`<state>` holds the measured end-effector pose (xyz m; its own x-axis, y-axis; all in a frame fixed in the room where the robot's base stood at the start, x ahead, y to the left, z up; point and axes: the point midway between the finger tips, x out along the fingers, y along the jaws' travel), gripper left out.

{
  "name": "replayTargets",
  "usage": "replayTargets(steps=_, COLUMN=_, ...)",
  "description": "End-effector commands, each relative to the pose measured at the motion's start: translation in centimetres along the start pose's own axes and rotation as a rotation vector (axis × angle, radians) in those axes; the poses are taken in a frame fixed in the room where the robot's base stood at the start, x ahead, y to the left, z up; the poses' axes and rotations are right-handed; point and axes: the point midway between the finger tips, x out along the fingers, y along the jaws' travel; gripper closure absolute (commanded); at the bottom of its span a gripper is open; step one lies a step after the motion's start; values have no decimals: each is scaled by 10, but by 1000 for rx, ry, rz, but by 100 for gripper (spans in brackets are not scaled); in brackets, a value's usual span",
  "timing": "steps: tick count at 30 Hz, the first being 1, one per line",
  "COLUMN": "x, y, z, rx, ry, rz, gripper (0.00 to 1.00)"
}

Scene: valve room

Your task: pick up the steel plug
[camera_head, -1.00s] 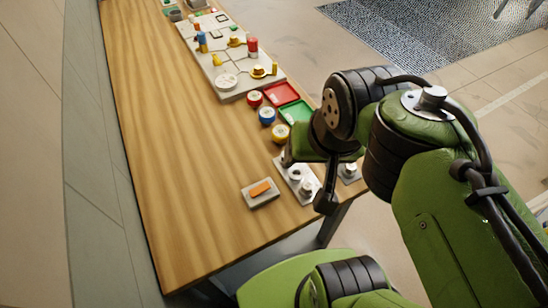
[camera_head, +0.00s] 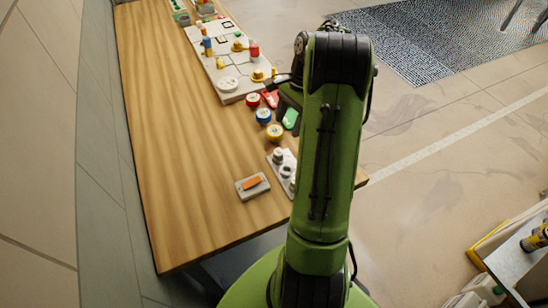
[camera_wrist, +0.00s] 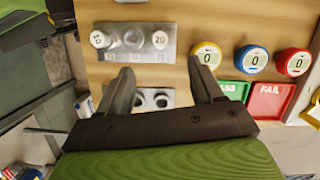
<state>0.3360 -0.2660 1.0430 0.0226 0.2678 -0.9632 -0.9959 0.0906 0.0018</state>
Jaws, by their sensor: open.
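My gripper (camera_wrist: 160,68) is open and empty in the wrist view, with its two fingers apart. Beyond the fingertips is a steel plate (camera_wrist: 119,55) with round pieces on it. A white-topped one (camera_wrist: 100,40) is at its left and one marked 20 (camera_wrist: 160,40) at its right. A shiny grey round spot lies between them, and I cannot tell if it is a plug or a recess. A second, smaller steel plate (camera_wrist: 150,92) with round dark spots shows between the fingers, partly hidden. I cannot tell which piece is the steel plug. The first plate also shows in the head view (camera_head: 274,162), partly behind my arm.
Yellow (camera_wrist: 206,55), blue (camera_wrist: 251,59) and red (camera_wrist: 293,62) dials sit right of the plates, near green PASS (camera_wrist: 235,90) and red FAIL (camera_wrist: 268,102) trays. A grey block with an orange top (camera_head: 252,186) and a panel board (camera_head: 228,62) share the wooden table (camera_head: 180,150).

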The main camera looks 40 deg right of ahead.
Motion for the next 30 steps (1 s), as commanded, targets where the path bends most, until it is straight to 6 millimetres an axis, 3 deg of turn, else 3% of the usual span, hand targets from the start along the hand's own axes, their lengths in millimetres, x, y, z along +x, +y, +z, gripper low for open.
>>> replayTargets(steps=1, x=18, y=0, z=0, rx=-1, ry=-2, rz=4, gripper=34)
replayTargets(steps=3, x=34, y=0, z=0, rx=-1, ry=0, rz=2, gripper=34)
replayTargets(steps=10, x=62, y=0, z=1, rx=-2, ry=1, rz=1, gripper=34)
replayTargets(steps=15, x=96, y=-1, z=4, rx=-2, ry=0, rz=1, gripper=34)
replayTargets(steps=18, x=104, y=-1, z=4, rx=-1, ry=1, rz=-1, gripper=34)
replayTargets(steps=24, x=104, y=-1, z=4, rx=-1, ry=2, rz=-2, gripper=34)
replayTargets(steps=30, x=104, y=-1, z=4, rx=-1, ry=2, rz=-2, gripper=63)
